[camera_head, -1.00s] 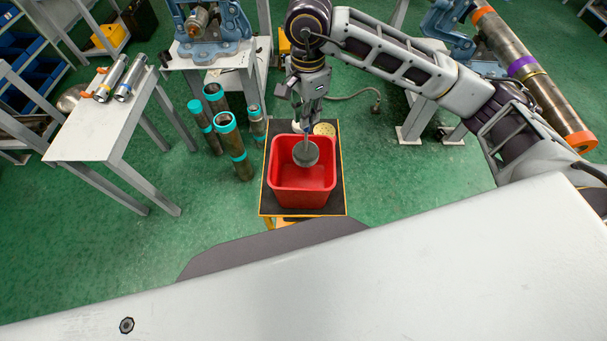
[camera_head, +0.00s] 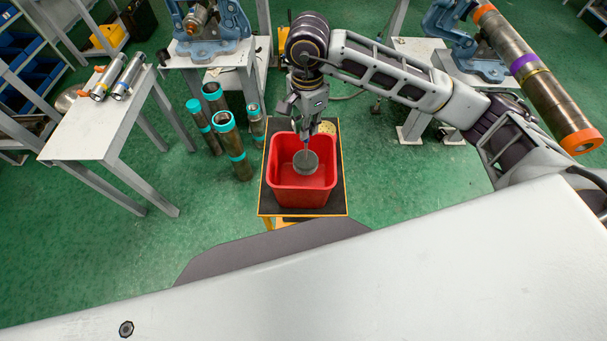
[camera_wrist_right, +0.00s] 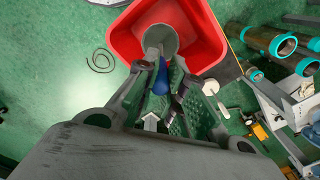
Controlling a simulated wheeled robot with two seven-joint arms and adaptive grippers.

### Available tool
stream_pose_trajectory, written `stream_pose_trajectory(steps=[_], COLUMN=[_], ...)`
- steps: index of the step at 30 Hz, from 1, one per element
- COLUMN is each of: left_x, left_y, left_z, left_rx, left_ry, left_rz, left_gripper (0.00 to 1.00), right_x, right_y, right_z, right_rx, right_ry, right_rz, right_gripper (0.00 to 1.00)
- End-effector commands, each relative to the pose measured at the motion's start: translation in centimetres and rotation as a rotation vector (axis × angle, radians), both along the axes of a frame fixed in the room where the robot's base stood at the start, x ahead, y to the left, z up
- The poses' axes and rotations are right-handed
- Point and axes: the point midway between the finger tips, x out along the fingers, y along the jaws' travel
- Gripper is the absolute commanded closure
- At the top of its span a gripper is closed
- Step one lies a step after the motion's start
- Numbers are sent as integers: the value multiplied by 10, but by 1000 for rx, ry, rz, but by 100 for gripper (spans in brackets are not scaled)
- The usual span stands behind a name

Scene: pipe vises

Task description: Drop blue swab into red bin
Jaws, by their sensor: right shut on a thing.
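The red bin (camera_head: 302,198) stands upright on a small dark-topped stand in the head view; its rim also shows in the right wrist view (camera_wrist_right: 208,38). My right gripper (camera_head: 308,128) is above the bin's far side, shut on the swab. The swab's round grey head (camera_head: 305,162) hangs below it, within the bin's opening in the picture. I cannot tell its exact height against the rim. In the right wrist view the swab's blue part (camera_wrist_right: 161,78) lies between my right fingers (camera_wrist_right: 162,74), with the grey head beyond. My left gripper is out of view.
The yellow-edged stand (camera_head: 338,207) holds the bin, with a round tan item (camera_head: 325,128) behind it. Several teal-ended pipes (camera_head: 228,140) stand on the floor left of it. A white table (camera_head: 98,135) with metal tubes is further left.

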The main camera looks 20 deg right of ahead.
Motion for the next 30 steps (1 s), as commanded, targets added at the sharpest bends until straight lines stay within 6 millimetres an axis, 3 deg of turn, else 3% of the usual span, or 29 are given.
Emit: stream_pose_trajectory(steps=[8, 9, 15, 30], left_x=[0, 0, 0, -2], left_y=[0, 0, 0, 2], left_z=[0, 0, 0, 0], left_rx=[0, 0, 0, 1], left_ry=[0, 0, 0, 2], left_rz=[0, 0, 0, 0], left_gripper=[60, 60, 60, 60], right_x=[0, 0, 0, 0], right_y=[0, 0, 0, 0], right_z=[0, 0, 0, 6], right_rx=[0, 0, 0, 0], right_ry=[-1, -1, -1, -1], right_rz=[0, 0, 0, -1], right_gripper=[100, 87, 63, 63])
